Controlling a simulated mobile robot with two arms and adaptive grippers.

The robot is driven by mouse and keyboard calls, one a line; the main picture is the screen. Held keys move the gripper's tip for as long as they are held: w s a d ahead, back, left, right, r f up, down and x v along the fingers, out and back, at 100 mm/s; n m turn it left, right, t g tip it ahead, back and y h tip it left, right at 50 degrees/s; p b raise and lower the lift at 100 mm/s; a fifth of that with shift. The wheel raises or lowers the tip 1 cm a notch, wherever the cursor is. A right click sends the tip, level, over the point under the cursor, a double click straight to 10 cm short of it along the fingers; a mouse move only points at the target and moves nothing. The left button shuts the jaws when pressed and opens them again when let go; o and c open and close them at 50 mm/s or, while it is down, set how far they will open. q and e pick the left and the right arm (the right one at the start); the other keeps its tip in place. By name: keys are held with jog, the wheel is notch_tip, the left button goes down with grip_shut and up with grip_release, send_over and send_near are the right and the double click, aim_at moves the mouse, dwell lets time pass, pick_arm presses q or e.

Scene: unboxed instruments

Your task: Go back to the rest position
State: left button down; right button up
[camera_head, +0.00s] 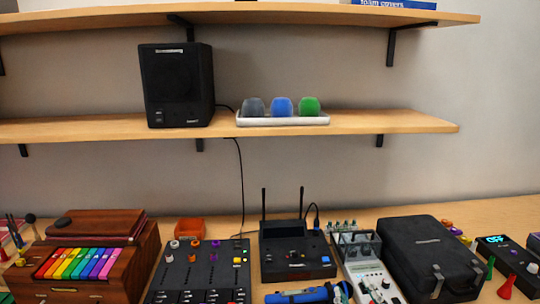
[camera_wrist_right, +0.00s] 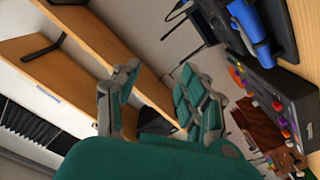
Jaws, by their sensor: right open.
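My right gripper (camera_wrist_right: 157,78) shows in the right wrist view, with its grey and teal fingers spread apart. I see nothing held between the fingers; shelf boards and the wall show behind them. I cannot make out either gripper in the head view. My left gripper is in neither view.
Along the table are a rainbow-keyed wooden box (camera_head: 80,264), a black panel with knobs (camera_head: 200,272), a black device with two antennas (camera_head: 296,251), a blue object (camera_head: 300,296) and a black case (camera_head: 432,254). A speaker (camera_head: 178,84) and a white tray (camera_head: 283,121) with three foam covers stand on the lower shelf.

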jog(key=s+d+f+m+g+h, duration=0.35)
jog(key=s+f+g, duration=0.45)
jog(key=s+f, duration=0.45)
jog(key=s+f+m+g+y, duration=0.2)
jog(key=s+f+g, duration=0.5)
jog(key=s+f, duration=0.45)
jog(key=s+f+g, duration=0.1)
jog(key=s+f, duration=0.2)
jog(key=f, duration=2.1)
jog(key=s+d+f+g, duration=0.1)
jog(key=s+d+f, duration=0.1)
jog(key=s+f, duration=1.4)
jog(key=shift+s+d, duration=0.25)
jog(key=shift+s, duration=0.1)
jog(key=shift+n, duration=0.25)
jog(key=shift+w+r, duration=0.1)
